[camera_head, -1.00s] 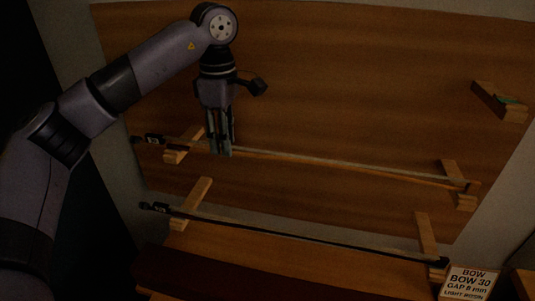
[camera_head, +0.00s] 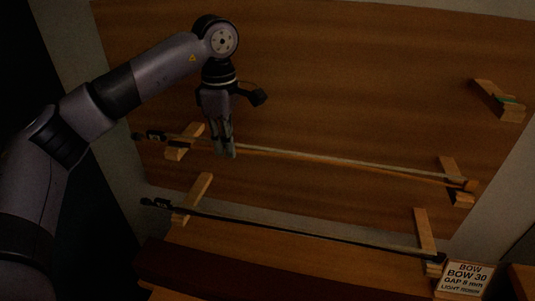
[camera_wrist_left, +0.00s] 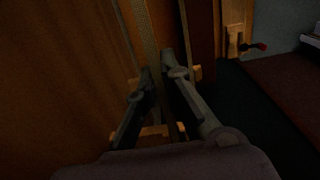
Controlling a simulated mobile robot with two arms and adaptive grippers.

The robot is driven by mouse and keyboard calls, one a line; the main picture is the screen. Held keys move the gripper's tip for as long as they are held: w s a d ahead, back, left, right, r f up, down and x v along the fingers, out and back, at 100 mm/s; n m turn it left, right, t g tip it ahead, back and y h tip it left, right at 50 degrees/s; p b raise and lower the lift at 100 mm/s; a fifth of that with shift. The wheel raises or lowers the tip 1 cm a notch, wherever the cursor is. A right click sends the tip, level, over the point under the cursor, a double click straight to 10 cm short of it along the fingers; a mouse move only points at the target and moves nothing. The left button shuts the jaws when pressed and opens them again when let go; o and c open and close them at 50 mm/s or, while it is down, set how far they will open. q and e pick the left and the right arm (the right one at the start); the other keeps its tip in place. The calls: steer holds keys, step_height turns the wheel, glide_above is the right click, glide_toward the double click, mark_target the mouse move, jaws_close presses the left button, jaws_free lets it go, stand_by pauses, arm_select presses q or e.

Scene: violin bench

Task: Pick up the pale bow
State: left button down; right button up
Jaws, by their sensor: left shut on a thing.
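The pale bow (camera_head: 330,163) lies across two wooden pegs on the upper part of the wooden board, its dark frog end at the left. My left gripper (camera_head: 229,152) points down and is shut on the bow's stick, to the right of the left peg. In the left wrist view the bow (camera_wrist_left: 148,35) runs up the picture from between the fingers (camera_wrist_left: 161,75). The bow still appears level with its pegs; I cannot tell whether it touches them. My right gripper is not in view.
A darker bow (camera_head: 310,236) lies on two lower pegs (camera_head: 198,195), below the pale one. A sign reading BOW 30, gap 8 mm (camera_head: 466,277) stands at the lower right. A wooden block (camera_head: 499,101) sticks out at the upper right.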

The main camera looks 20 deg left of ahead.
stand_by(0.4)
arm_select(q)
steer(key=shift+r+b, duration=0.3)
steer(key=shift+r, duration=0.25)
step_height(320, 180, up, 9)
steer(key=shift+b, duration=0.3)
steer(key=shift+f, duration=0.1)
